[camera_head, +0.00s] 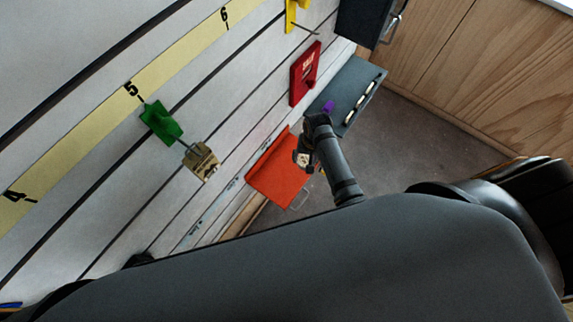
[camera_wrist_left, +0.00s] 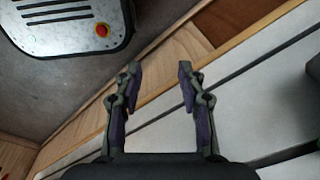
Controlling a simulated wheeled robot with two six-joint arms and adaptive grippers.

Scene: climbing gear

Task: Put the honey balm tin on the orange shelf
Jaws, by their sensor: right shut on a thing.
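The orange shelf (camera_head: 272,172) sticks out from the slatted wall in the middle of the head view. My right gripper (camera_head: 303,158) is at the shelf's upper right edge in the picture, shut on a small pale object, which I take to be the honey balm tin (camera_head: 304,160). The fingers cover most of it, and its label cannot be read. I cannot tell whether it touches the shelf. My left gripper (camera_wrist_left: 158,82) is open and empty in the left wrist view, with its fingers apart in front of the wall's lower edge.
A red block (camera_head: 304,73), a green holder (camera_head: 161,122) and a tan block (camera_head: 201,161) are on the wall. My base shows with a red button in the left wrist view.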

